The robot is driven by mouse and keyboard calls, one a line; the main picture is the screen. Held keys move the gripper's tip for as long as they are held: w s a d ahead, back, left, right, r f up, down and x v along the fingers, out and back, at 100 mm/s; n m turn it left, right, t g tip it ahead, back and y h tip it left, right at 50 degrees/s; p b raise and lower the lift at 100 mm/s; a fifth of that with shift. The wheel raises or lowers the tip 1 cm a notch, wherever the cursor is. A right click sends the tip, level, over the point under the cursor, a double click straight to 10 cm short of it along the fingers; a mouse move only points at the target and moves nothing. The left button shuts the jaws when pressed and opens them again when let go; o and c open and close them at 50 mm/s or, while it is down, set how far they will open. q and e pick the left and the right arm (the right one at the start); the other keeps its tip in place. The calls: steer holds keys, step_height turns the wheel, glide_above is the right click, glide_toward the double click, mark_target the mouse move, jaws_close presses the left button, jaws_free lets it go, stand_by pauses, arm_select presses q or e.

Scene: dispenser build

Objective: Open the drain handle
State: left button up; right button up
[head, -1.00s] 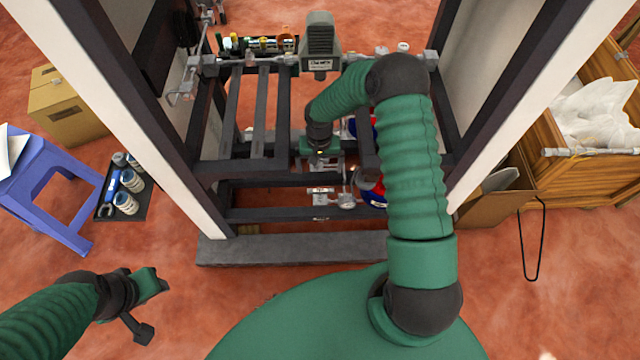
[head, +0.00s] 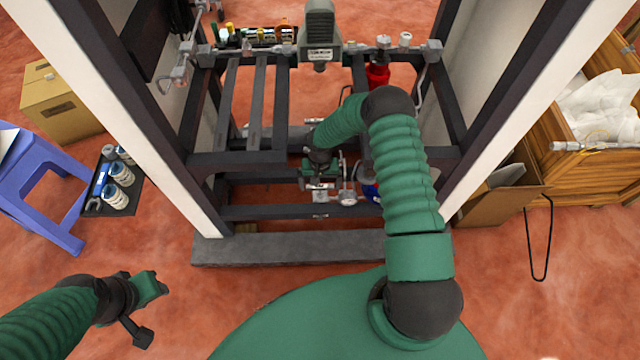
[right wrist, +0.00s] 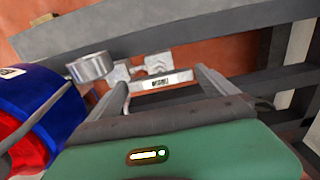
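The drain handle (right wrist: 160,83) is a pale metal bar with a dark label, on a metal valve fitting low in the frame. It lies just beyond my right gripper (right wrist: 166,88), whose two fingers stand apart, one toward each end of the bar. I cannot tell whether they touch it. In the head view my right gripper (head: 320,184) reaches down inside the frame at the fitting, its own hand partly hiding the handle. My left gripper (head: 147,307) is open and empty above the floor at the lower left.
A round metal gauge (right wrist: 90,67) sits close beside the handle, and a blue and red cylinder (right wrist: 48,100) stands left of it. Dark frame bars (head: 285,213) surround the right gripper. A blue stool (head: 40,185) stands left and a cardboard box (head: 500,193) right.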

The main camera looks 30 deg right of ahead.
steer(key=c, duration=1)
steer(key=shift+n, duration=0.3)
steer(key=n+p, duration=0.1)
steer(key=n, duration=0.2)
steer(key=n+p, duration=0.1)
steer(key=n, duration=0.3)
steer(key=shift+n, duration=0.4)
steer(key=n, duration=0.5)
steer(key=shift+p, duration=0.35)
steer(key=shift+n, duration=2.3)
steer(key=shift+d, duration=0.1)
steer(key=o, duration=1.2)
